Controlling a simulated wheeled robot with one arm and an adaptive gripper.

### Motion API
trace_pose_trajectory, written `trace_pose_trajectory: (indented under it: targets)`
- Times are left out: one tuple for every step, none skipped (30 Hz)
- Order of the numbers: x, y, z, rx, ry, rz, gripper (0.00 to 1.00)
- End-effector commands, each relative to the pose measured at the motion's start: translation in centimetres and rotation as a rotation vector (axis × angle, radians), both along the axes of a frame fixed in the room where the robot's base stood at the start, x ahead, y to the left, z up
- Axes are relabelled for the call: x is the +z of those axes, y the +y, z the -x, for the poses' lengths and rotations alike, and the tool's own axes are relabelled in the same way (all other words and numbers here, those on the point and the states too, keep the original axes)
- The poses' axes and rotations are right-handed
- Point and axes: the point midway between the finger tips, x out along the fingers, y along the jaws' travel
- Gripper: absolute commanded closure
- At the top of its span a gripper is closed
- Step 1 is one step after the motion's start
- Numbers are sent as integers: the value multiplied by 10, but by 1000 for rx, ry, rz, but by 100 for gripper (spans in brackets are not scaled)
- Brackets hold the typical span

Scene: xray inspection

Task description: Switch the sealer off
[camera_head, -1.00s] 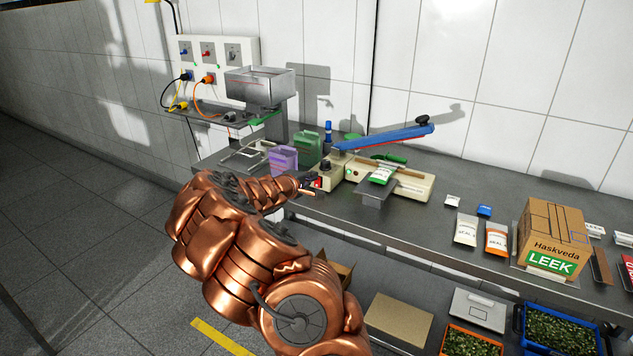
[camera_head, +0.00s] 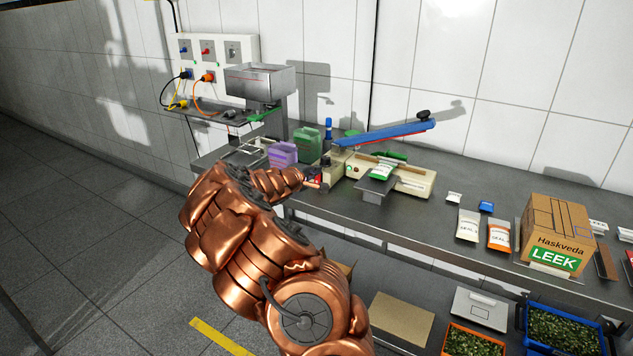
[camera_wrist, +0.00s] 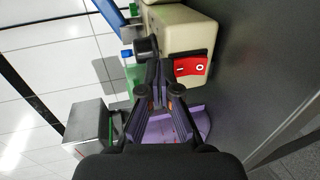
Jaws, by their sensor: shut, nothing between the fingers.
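The sealer (camera_head: 409,182) is a cream box on the table with a raised blue arm (camera_head: 385,134). Its red rocker switch, marked I and O, is on the end face and shows in the wrist view (camera_wrist: 191,67). A black knob (camera_wrist: 146,48) sits beside it. My gripper (camera_head: 316,185) is at that end of the sealer. In the wrist view my gripper (camera_wrist: 159,68) has its fingers together and empty, their tips by the switch's I side. I cannot tell whether they touch it, nor which side is pressed in.
A purple jug (camera_head: 283,155) and a green jug (camera_head: 307,146) stand just left of the sealer. A metal hopper (camera_head: 260,83) is behind them. A green-labelled packet (camera_head: 381,172) lies on the sealer's front stand. Pouches and the LEEK box (camera_head: 553,232) are to the right.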

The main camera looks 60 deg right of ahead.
Motion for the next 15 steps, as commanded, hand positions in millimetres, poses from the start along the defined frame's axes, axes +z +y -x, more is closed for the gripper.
trace_pose_trajectory:
  targets:
    - [-2, 0, 0, 0, 0, 0, 100]
    - [-3, 0, 0, 0, 0, 0, 100]
    - [-4, 0, 0, 0, 0, 0, 100]
    - [-4, 0, 0, 0, 0, 0, 100]
    - [-5, 0, 0, 0, 0, 0, 100]
    - [-6, 0, 0, 0, 0, 0, 100]
    - [-7, 0, 0, 0, 0, 0, 100]
    - [-7, 0, 0, 0, 1, -1, 100]
    - [-6, 0, 0, 0, 1, -1, 100]
    - [-6, 0, 0, 0, 1, -1, 100]
    - [-7, 1, 0, 0, 1, -1, 100]
    - [-7, 2, 0, 0, 1, -2, 100]
    - [-8, 3, 0, 0, 2, -2, 100]
    - [-8, 5, 1, 0, 2, -2, 100]
    - [-8, 7, 1, 0, 3, -2, 100]
